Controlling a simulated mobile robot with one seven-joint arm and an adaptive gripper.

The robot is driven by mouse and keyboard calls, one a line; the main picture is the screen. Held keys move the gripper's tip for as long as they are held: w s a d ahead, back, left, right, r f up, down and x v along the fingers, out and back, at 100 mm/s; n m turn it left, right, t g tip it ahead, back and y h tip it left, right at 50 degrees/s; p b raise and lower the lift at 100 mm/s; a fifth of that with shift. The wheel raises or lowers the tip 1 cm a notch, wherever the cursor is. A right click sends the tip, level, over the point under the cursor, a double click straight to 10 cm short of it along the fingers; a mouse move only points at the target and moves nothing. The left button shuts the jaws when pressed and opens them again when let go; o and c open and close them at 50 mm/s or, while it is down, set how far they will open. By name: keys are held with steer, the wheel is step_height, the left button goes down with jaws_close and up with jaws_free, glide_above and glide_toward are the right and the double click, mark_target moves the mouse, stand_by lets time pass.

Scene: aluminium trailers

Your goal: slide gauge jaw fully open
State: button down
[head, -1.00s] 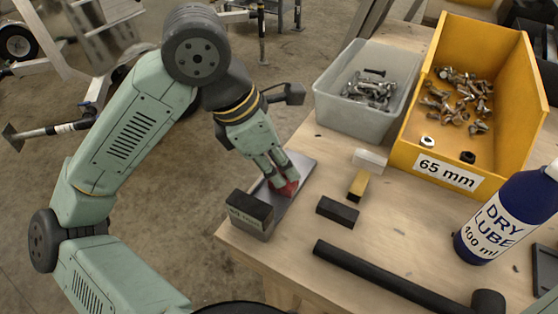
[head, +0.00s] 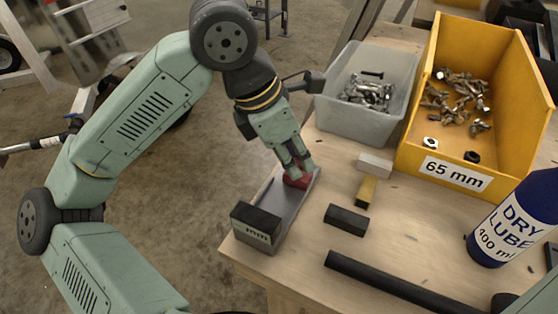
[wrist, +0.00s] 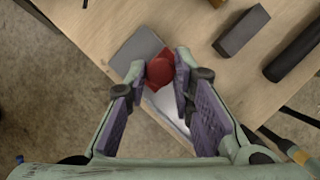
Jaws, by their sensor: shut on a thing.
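The gauge is a flat grey plate (head: 291,207) near the table's left edge. A black block labelled in mm (head: 256,222) stands at its near end. The red sliding jaw (head: 296,182) sits towards the plate's far end, with a clear gap between it and the block. My gripper (head: 300,173) reaches down from above and is shut on the red jaw. In the wrist view, the red jaw (wrist: 160,71) with its round knob lies between my two fingertips. Grey plate (wrist: 137,47) shows beside it. The fingers partly hide the jaw in the head view.
A black block (head: 346,220), a brass-coloured block (head: 366,191) and a light grey block (head: 375,163) lie right of the gauge. A grey bin (head: 345,119) and a yellow bin (head: 411,161) hold hardware. A black-handled tool (head: 385,283) and a lube bottle (head: 515,222) are nearer.

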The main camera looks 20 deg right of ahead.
steer(key=c, duration=1.4)
jaws_free()
steer(key=shift+w+d, duration=0.15)
steer(key=shift+d, duration=0.05)
steer(key=v, duration=1.2)
